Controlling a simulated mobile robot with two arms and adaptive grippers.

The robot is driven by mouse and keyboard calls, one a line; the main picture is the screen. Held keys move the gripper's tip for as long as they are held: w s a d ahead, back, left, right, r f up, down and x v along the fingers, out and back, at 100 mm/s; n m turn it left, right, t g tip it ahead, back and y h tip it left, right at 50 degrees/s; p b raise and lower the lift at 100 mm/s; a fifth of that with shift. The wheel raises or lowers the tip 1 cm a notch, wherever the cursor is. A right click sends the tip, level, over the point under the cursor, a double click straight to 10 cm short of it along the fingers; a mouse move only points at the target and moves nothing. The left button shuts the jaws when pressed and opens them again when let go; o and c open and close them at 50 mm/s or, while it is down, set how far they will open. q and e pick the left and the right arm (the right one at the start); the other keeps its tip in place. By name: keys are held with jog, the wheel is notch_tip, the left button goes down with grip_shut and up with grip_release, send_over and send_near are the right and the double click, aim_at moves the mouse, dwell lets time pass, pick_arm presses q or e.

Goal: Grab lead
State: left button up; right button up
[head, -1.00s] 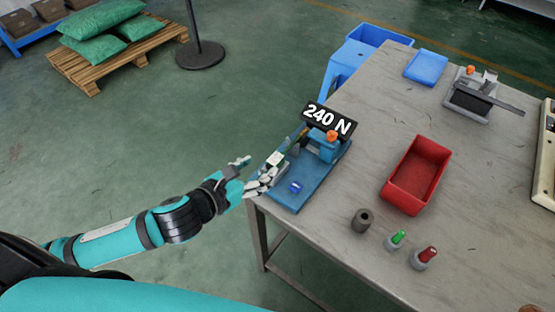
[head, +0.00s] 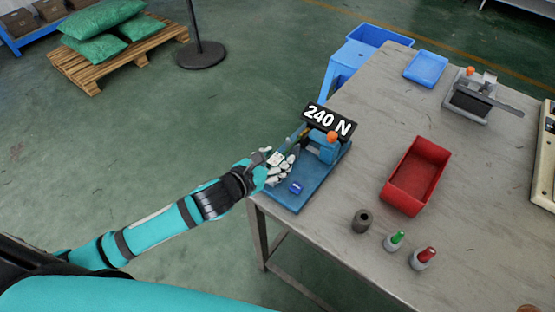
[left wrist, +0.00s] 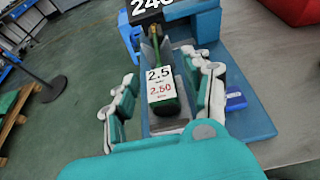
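A green piece, apparently the lead (left wrist: 168,107), bears a white label reading 2.5 and 2.50. A thin brass-coloured end points away toward the blue fixture (head: 313,190). It lies in a grey channel at the fixture's near left side. My left gripper (left wrist: 160,72) is open, with one finger on each side of the lead and gaps visible between. In the head view the left gripper (head: 279,168) is at the table's left corner and hides most of the lead. My right gripper is not in view.
A 240 N display (head: 329,119) stands on the fixture. A small blue block (head: 296,188) lies just right of my left gripper. A red bin (head: 416,175), a dark cylinder (head: 362,221) and green-topped (head: 394,241) and red-topped (head: 423,258) bottles stand farther right.

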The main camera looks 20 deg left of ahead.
pick_arm(q)
grip_shut()
jog(key=shift+r, duration=0.1)
jog(key=shift+r, duration=0.55)
notch_tip(320, 180, up, 2)
jog(key=shift+r, duration=0.1)
jog(key=s+a+r+b, duration=0.1)
jog(key=s+a, duration=0.8)
jog(key=s, duration=0.4)
jog(key=shift+r+b, duration=0.3)
